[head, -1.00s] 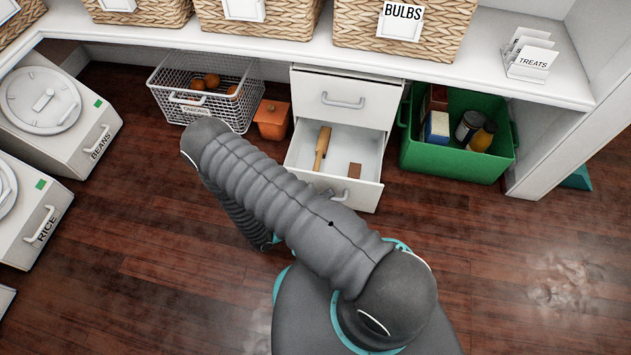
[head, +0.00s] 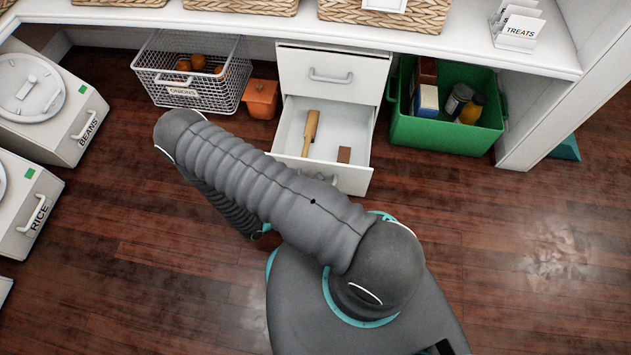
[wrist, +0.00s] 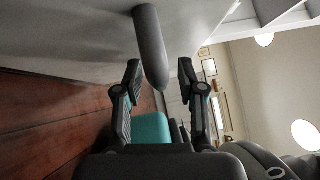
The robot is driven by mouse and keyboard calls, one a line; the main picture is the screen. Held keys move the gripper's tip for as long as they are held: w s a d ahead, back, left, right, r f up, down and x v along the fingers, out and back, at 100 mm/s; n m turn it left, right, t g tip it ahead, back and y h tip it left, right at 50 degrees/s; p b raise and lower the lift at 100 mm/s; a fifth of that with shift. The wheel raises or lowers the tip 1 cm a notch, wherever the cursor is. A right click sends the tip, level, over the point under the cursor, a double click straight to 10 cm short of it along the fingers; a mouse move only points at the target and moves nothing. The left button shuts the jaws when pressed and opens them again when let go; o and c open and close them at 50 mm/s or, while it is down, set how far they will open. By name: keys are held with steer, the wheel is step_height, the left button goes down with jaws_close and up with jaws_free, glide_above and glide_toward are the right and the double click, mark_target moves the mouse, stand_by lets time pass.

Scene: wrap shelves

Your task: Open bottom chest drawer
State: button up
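The white chest's bottom drawer (head: 319,172) stands pulled out below the closed top drawer (head: 330,73) in the head view. A wooden-handled tool (head: 310,133) and a small brown block (head: 344,155) lie inside it. Part of the bottom drawer's front and handle is hidden behind my arm. My gripper is hidden in the head view. In the wrist view my gripper (wrist: 160,70) is open, its two fingers apart on either side of a grey handle bar (wrist: 150,45). A gap shows at the right finger; I cannot tell whether the left finger touches the bar.
A wire onion basket (head: 194,88) and an orange pot (head: 260,98) stand left of the chest. A green crate (head: 445,135) with groceries stands right of it. BEANS (head: 60,135) and RICE (head: 25,220) bins are at left. The wood floor at right (head: 500,260) is clear.

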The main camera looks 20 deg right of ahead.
steer(key=v, duration=1.2)
stand_by(0.5)
steer(key=w+d+r+m+g+y+p, duration=0.15)
steer(key=r+m+g+y, duration=0.3)
steer(key=r+m, duration=0.8)
steer(key=w+d+r+m+g+y+p, duration=0.1)
steer(key=w+r+m+g+y+p, duration=0.4)
steer(key=r, duration=1.2)
steer(key=s+d+r+m+t+y, duration=0.2)
steer(key=s+r+m+t+y, duration=0.1)
steer(key=r+m, duration=0.3)
steer(key=s+d+r+m+t+y+p, duration=0.1)
steer(key=s+d+r+m+t+y, duration=0.1)
steer(key=r+m, duration=0.5)
steer(key=s+d+r+m+t+y, duration=0.3)
steer(key=s+r, duration=0.5)
steer(key=r, duration=0.4)
steer(key=m+t+y, duration=0.1)
steer(key=m+t, duration=0.1)
steer(key=m, duration=0.1)
steer(key=shift+r+t+p, duration=0.3)
steer(key=shift+t+p, duration=0.05)
